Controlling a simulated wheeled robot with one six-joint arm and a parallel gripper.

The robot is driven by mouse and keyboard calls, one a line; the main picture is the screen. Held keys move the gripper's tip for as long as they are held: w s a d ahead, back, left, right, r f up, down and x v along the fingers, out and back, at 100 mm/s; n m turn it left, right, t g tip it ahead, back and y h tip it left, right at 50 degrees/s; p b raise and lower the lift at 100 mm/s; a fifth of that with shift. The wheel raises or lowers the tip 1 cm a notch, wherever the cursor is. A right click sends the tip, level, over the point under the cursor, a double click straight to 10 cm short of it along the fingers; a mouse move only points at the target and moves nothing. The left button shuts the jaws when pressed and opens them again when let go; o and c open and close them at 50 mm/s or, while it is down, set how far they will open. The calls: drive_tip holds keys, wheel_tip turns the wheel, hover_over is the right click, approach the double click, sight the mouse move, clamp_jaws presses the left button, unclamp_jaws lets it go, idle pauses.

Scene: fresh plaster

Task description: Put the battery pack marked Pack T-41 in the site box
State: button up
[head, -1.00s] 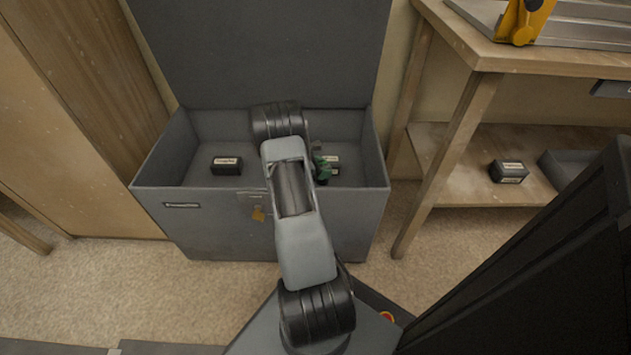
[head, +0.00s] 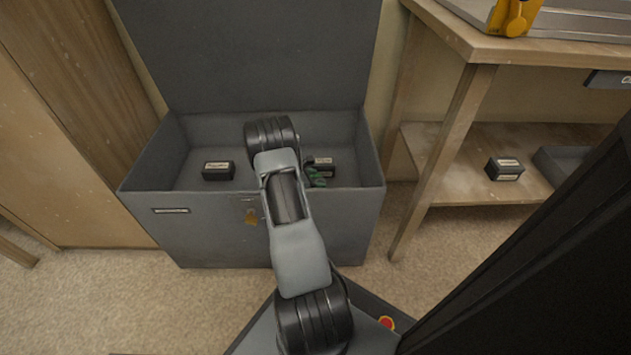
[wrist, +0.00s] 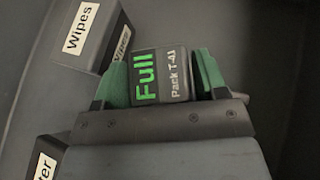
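The battery pack marked Pack T-41 (wrist: 172,80), dark with green "Full" lettering, sits between the green fingers of my gripper (wrist: 161,60) in the wrist view. The fingers appear shut on its two sides. In the head view my gripper (head: 317,178) is low inside the right part of the open grey site box (head: 190,225), near the front wall. My arm hides part of the box inside, and the pack cannot be made out there. I cannot tell whether the pack touches the box floor.
A dark box marked Wipes (wrist: 85,35) is close beside the left finger, and another dark labelled box (wrist: 48,158) is at lower left. A dark labelled block (head: 218,170) lies left in the site box. Another (head: 505,168) and a grey tray (head: 560,165) are on the bench's shelf.

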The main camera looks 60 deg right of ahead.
drive_tip(key=shift+o, duration=1.4)
drive_tip(key=shift+r, duration=0.1)
drive_tip(key=shift+w+a+r, duration=0.1)
drive_tip(key=shift+r, duration=0.15)
drive_tip(key=p+v, duration=0.4)
drive_tip(key=v, duration=0.7)
drive_tip(key=shift+w+a, duration=0.2)
drive_tip(key=shift+a, duration=0.1)
